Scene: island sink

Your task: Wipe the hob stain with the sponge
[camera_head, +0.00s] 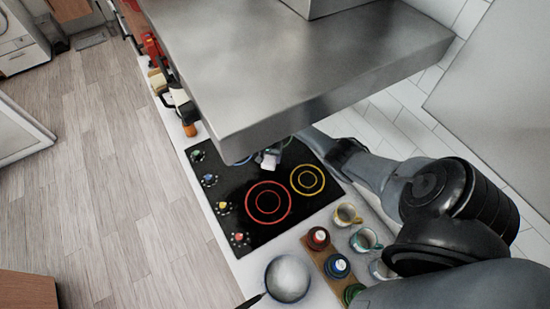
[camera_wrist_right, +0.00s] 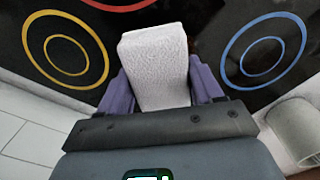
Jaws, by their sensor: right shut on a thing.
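The white sponge (camera_wrist_right: 155,65) is held between the two purple fingers of my right gripper (camera_wrist_right: 160,82), which is shut on it. In the head view my right gripper (camera_head: 272,154) and the pale sponge (camera_head: 268,161) show small, over the black hob (camera_head: 235,190) at the edge of the range hood. The hob fills much of the wrist view (camera_wrist_right: 190,15), with the sponge in front of it. I cannot tell whether the sponge touches the glass. No stain can be made out; the hood hides the far part of the hob. My left gripper is not in view.
The steel hood (camera_head: 290,60) overhangs the hob. Several knobs line the hob's left edge. Mugs (camera_head: 347,214), a wooden rack (camera_head: 318,250) of jars and a pan (camera_head: 288,279) stand at the near end. A pale cylindrical thing (camera_wrist_right: 297,128) shows at lower right in the wrist view.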

